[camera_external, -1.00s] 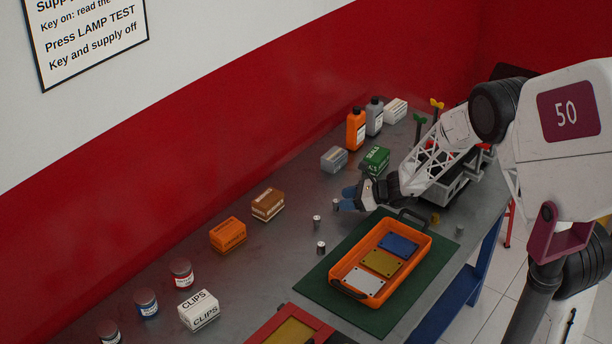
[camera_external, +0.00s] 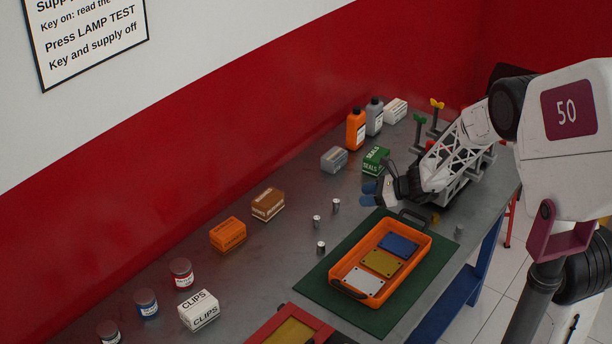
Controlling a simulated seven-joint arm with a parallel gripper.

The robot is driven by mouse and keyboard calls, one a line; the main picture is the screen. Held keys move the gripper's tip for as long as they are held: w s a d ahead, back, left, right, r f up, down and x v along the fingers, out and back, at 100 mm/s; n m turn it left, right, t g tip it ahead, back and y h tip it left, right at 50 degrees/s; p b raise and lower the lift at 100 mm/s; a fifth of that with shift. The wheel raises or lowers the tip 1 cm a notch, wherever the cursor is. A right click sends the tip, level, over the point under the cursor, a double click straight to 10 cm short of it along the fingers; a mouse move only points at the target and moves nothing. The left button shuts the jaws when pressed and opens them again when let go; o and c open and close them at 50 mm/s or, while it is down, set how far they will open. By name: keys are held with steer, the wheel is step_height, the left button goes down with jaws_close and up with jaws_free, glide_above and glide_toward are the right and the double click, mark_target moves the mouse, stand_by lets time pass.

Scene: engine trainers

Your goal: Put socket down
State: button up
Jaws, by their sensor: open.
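Three small silver sockets stand upright on the grey bench: one at the back (camera_external: 336,205), one in the middle (camera_external: 317,221) and one at the front (camera_external: 321,247). My gripper (camera_external: 368,194), with blue fingertips, is open and empty. It is to the right of the back socket and slightly above the bench, apart from all three sockets.
An orange tray (camera_external: 341,285) with blue, yellow and white plates lies on a green mat (camera_external: 312,285) in front. A green box (camera_external: 376,160) and a grey box (camera_external: 334,159) stand behind my gripper. Orange (camera_external: 228,234) and brown (camera_external: 268,204) boxes stand left.

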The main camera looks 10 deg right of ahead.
stand_by(0.4)
steer(key=s+d+r+n+g+h, duration=0.2)
steer(key=s+d+r+n, duration=0.3)
steer(key=s+r, duration=0.4)
steer(key=s+d+r+n+g+h, duration=0.1)
steer(key=s+d+r+n+h, duration=0.1)
steer(key=s+d+r+n, duration=0.55)
steer(key=s+d+r+n+h, duration=0.3)
steer(key=s+d, duration=0.2)
steer(key=s, duration=0.4)
steer(key=s+d+r+n+t+h, duration=0.1)
steer(key=s+d+r+n+h, duration=0.2)
steer(key=s, duration=0.6)
steer(key=s+d+r+n+h, duration=0.3)
steer(key=s+d, duration=0.4)
steer(key=s, duration=0.3)
steer(key=shift+d+r, duration=0.25)
steer(key=shift+o, duration=0.5)
steer(key=shift+a, duration=0.1)
